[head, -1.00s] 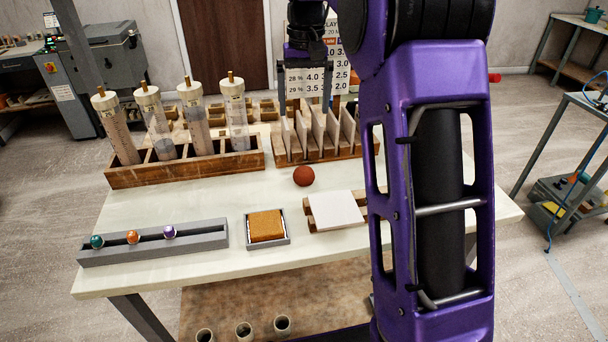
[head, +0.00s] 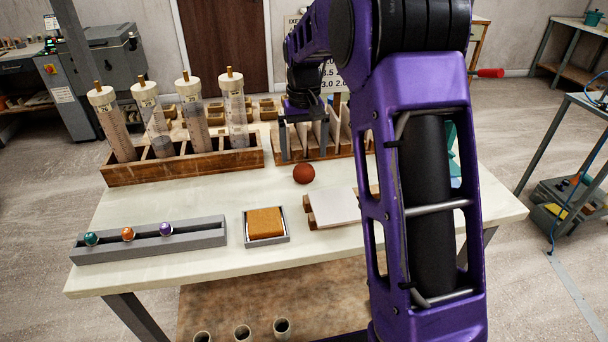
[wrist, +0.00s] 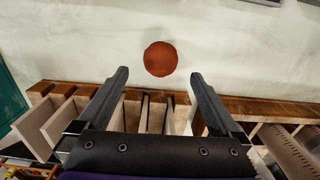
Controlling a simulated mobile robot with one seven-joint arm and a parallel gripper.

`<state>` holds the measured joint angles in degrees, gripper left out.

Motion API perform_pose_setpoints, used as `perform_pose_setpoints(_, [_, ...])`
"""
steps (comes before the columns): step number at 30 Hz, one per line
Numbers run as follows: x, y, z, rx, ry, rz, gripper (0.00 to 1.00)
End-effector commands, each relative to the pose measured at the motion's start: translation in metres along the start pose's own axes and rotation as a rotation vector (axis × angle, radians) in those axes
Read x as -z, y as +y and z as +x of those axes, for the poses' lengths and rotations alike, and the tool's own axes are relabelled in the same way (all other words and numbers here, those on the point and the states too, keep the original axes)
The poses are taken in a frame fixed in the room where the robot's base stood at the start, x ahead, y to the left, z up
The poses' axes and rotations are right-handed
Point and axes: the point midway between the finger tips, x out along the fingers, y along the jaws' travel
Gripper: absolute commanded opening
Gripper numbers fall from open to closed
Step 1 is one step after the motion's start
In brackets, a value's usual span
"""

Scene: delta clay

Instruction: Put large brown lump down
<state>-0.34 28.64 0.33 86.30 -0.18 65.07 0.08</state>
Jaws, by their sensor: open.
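The large brown lump (head: 303,174) is a reddish-brown ball resting on the pale tabletop, in front of the slotted wooden rack. In the wrist view the lump (wrist: 160,59) lies beyond the fingertips, roughly centred between them and apart from both. My gripper (head: 304,158) is open and empty, above the slotted rack behind the lump. The wrist view shows its two fingers (wrist: 158,73) spread wide with nothing between them.
The slotted rack (head: 270,148) holds upright boards under my gripper. A wooden rack of several tubes (head: 185,171) stands left. A white tile (head: 334,207), a sponge tray (head: 287,239) and a grey rail with three balls (head: 205,241) lie in front. The tabletop (head: 200,197) between is clear.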

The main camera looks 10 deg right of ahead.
Motion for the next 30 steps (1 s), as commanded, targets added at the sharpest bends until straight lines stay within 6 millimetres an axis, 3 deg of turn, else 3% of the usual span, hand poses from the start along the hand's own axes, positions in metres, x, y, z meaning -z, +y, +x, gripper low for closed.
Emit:
perform_pose_setpoints(6, [-0.005, -0.001, 0.035, 0.000, -0.002, 0.000, 1.00])
perform_pose_setpoints(16, [-0.005, -0.001, 0.041, 0.000, 0.000, 0.000, 1.00])
perform_pose_setpoints(30, [-0.005, -0.001, 0.041, 0.000, 0.000, 0.000, 0.17])
